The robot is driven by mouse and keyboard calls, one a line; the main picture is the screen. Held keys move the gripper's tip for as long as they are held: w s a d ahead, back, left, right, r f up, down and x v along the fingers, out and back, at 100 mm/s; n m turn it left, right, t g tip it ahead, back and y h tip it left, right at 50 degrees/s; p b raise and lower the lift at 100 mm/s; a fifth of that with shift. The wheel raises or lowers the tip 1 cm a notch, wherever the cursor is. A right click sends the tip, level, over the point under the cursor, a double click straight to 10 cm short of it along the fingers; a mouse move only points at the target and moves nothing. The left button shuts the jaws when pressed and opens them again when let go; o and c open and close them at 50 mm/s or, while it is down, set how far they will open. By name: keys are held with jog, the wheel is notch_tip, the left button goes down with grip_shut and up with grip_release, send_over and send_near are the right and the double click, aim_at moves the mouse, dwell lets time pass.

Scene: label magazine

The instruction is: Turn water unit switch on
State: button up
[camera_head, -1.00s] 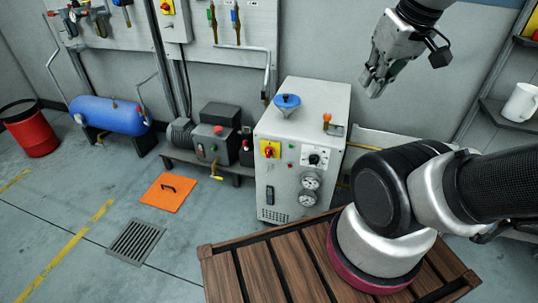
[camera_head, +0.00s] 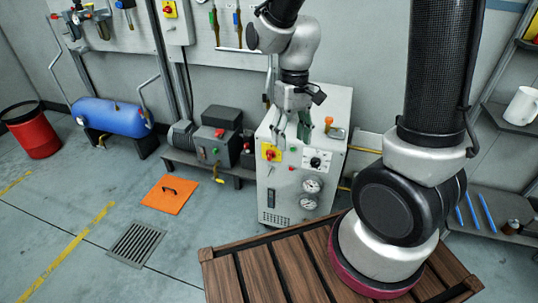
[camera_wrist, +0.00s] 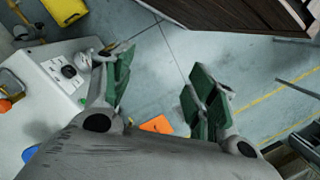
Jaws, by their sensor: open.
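The water unit is probably the off-white cabinet (camera_head: 292,215) that stands behind the wooden platform. Its front carries a red rotary switch on a yellow plate (camera_head: 270,152), a black knob on a white plate (camera_head: 316,162) and two round gauges. My gripper (camera_head: 291,134) is open and empty. It points down at the upper front of the cabinet, between the yellow plate and the black knob in the picture; I cannot tell whether it touches. In the wrist view, the green-padded fingers (camera_wrist: 160,95) are wide apart, with floor between them. The black knob (camera_wrist: 68,71) shows to their left.
The slatted wooden platform (camera_head: 262,275) lies in front of the cabinet. A motor-pump unit (camera_head: 218,140) and a blue tank (camera_head: 110,117) stand to the left. An orange floor cover (camera_head: 168,194) and a drain grate (camera_head: 136,243) lie on open floor. Shelves with a mug (camera_head: 522,106) are right.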

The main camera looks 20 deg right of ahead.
jog(key=w+a+f+m, duration=0.1)
jog(key=w+a+f, duration=0.25)
jog(key=f, duration=0.35)
jog(key=w+a+f, duration=0.2)
jog(key=a+f, duration=0.3)
jog(key=f, duration=0.2)
jog(key=m+t+h, duration=0.8)
jog(key=t+h, duration=0.3)
jog(key=t, duration=0.6)
send_near(269, 154)
jog(key=x, duration=1)
jog(key=shift+w, duration=0.15)
jog(key=c, duration=1)
